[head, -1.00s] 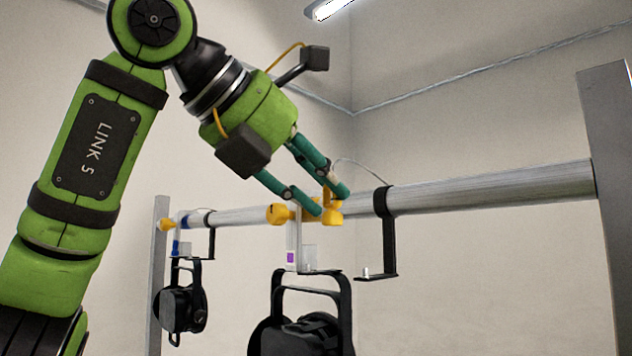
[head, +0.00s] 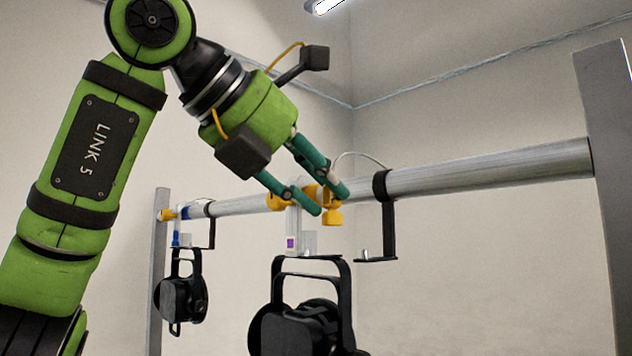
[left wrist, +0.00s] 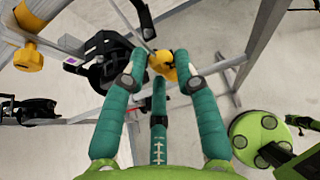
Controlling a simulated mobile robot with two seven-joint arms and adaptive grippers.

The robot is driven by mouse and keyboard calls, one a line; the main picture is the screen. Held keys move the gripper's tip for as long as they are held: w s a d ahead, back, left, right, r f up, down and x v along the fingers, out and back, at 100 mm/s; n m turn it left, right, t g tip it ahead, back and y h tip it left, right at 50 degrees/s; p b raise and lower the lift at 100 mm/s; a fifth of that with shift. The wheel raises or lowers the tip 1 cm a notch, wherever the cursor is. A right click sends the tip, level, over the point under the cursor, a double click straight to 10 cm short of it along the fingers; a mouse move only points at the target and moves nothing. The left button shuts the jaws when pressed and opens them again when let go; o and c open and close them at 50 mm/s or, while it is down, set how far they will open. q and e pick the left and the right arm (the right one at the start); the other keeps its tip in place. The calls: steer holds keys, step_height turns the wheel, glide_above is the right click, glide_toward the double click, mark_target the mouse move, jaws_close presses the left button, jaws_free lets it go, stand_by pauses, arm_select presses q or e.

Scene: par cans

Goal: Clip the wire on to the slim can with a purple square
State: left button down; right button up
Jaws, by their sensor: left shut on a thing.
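My left gripper (head: 331,200) is shut on a yellow piece (head: 333,216) at the pipe's height; its fingers close around the yellow piece in the left wrist view (left wrist: 163,66). A thin pale wire (head: 362,155) arcs from the gripper area to the black clamp on the pipe. The purple square (head: 290,243) is on a pale upright bracket above a black can (head: 300,325) with a black yoke, below and left of the gripper. The square also shows in the left wrist view (left wrist: 70,60). The fingers partly hide the wire's end. My right gripper is not in view.
The metal pipe (head: 480,175) runs between a left post (head: 157,280) and a right post (head: 608,150). A second black can (head: 182,300) hangs at the left. An empty black hook bracket (head: 389,235) hangs right of the gripper. Further right is clear below the pipe.

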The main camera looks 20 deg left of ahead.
arm_select(q)
steer(key=shift+f+b, duration=0.55)
steer(key=shift+f, duration=0.15)
steer(key=shift+a, duration=0.1)
steer(key=w+a+p, duration=0.3)
steer(key=w, duration=0.2)
steer(key=w+a+p, duration=0.4)
steer(key=w, duration=0.1)
steer(key=w+a+p, duration=0.3)
steer(key=w+p, duration=0.1)
steer(key=w, duration=0.1)
steer(key=shift+w+a+f, duration=0.2)
steer(key=shift+w+a, duration=0.1)
steer(key=shift+a, duration=0.1)
stand_by(2.1)
steer(key=shift+f, duration=0.3)
stand_by(1.1)
